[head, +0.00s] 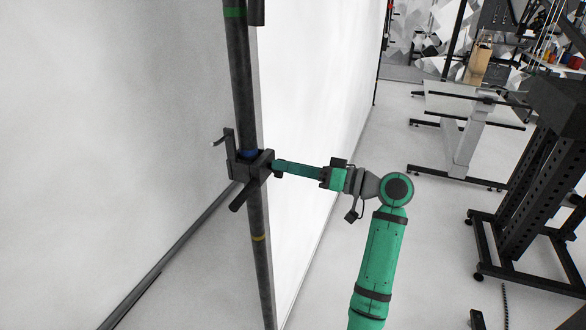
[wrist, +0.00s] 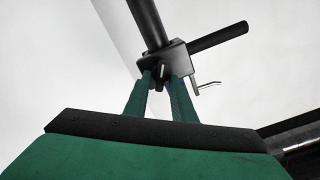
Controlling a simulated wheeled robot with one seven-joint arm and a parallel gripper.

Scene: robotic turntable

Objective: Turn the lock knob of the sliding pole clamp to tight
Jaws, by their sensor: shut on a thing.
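The dark sliding clamp (head: 240,168) sits around the upright dark pole (head: 243,85), just below a blue band (head: 249,154). It also shows in the wrist view (wrist: 176,57). A short dark bar (head: 239,199) sticks out of the clamp, and a thin cranked handle (head: 228,140) is on its far side. My gripper (head: 279,167) reaches the clamp from the right. In the wrist view my green fingers (wrist: 162,84) are shut on the small dark lock knob (wrist: 162,73) on the clamp's near face. The fingers hide most of the knob in the head view.
A white panel (head: 315,90) stands close behind the pole. The pole carries a green ring (head: 233,13) high up and a yellow ring (head: 258,238) below the clamp. A white-topped table (head: 460,103) and a black perforated rack (head: 530,165) stand at the right. The floor between is clear.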

